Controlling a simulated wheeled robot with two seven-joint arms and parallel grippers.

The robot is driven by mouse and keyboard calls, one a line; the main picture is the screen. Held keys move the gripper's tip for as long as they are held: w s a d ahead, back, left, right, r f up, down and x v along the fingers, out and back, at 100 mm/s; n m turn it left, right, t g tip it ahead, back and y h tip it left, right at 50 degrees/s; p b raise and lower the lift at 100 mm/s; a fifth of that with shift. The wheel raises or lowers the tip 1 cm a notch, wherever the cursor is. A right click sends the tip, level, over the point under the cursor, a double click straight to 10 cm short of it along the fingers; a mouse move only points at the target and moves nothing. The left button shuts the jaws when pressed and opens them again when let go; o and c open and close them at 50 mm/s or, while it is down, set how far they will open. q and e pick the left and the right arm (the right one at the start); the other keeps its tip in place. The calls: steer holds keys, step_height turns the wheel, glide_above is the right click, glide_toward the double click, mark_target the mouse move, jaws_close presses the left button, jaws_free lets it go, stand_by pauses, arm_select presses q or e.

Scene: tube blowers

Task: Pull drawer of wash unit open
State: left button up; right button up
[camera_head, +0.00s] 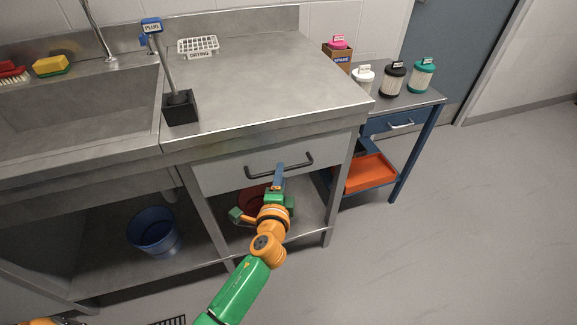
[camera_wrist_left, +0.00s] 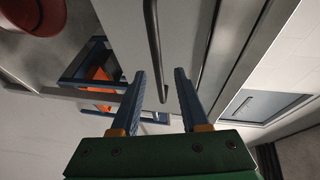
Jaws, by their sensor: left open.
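The wash unit's grey drawer front (camera_head: 220,174) sits flush under the worktop, and the drawer looks shut. Its dark bar handle (camera_head: 298,163) runs across the front; it also shows in the left wrist view (camera_wrist_left: 153,35). My left gripper (camera_head: 280,168) is open at the middle of the handle, reaching up from below. In the left wrist view, the bar lies between the two blue fingers of my left gripper (camera_wrist_left: 157,72). I cannot tell how deep the bar sits between them, or whether they touch it. My right gripper is not in view.
A blue bucket (camera_head: 154,232) stands on the lower shelf to the left. A blue side table (camera_head: 430,98) with canisters on top and an orange tray (camera_head: 370,173) below stands to the right. The floor (camera_head: 440,240) in front and to the right is clear.

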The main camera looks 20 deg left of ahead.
arm_select(q)
steer(key=x, duration=0.3)
steer(key=shift+w+f, duration=0.15)
steer(key=shift+w, duration=0.15)
steer(key=shift+s, duration=0.1)
jaws_close()
stand_by(1.0)
